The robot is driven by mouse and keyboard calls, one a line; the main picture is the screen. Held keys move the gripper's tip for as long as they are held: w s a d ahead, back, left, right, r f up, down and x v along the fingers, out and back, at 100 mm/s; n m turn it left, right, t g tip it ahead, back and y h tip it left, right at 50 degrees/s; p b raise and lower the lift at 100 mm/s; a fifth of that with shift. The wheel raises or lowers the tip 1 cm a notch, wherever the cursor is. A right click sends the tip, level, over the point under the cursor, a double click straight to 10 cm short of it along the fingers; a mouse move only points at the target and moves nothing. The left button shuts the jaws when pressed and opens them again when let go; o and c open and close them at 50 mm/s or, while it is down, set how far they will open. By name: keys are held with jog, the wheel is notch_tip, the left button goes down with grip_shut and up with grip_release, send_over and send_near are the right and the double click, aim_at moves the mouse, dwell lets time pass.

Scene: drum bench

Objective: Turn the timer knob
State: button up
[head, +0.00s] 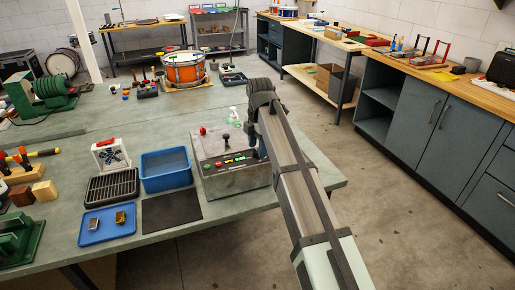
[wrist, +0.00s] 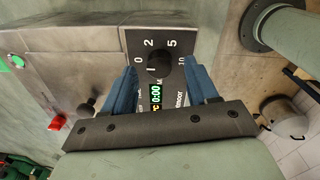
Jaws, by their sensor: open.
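The timer knob (wrist: 163,64) is a round black knob on a dark dial plate with the numbers 0, 2, 5 and 10, in the wrist view. A green display (wrist: 156,94) below it reads 0:00. My gripper (wrist: 161,68) is open, with one blue finger on each side of the knob; a gap shows at both sides. The knob sits on a grey metal control box (head: 222,181) at the bench's right edge in the head view. There my gripper (head: 260,147) reaches the box's right end, and my arm hides the knob.
The box also carries a red button (head: 203,131) and a black lever knob (head: 226,137). A blue bin (head: 166,166), a black mat (head: 171,212) and a blue tray (head: 107,231) lie to its left. Open floor lies right of the bench.

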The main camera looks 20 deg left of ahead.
jog(key=shift+f, duration=0.7)
jog(key=c, duration=1.1)
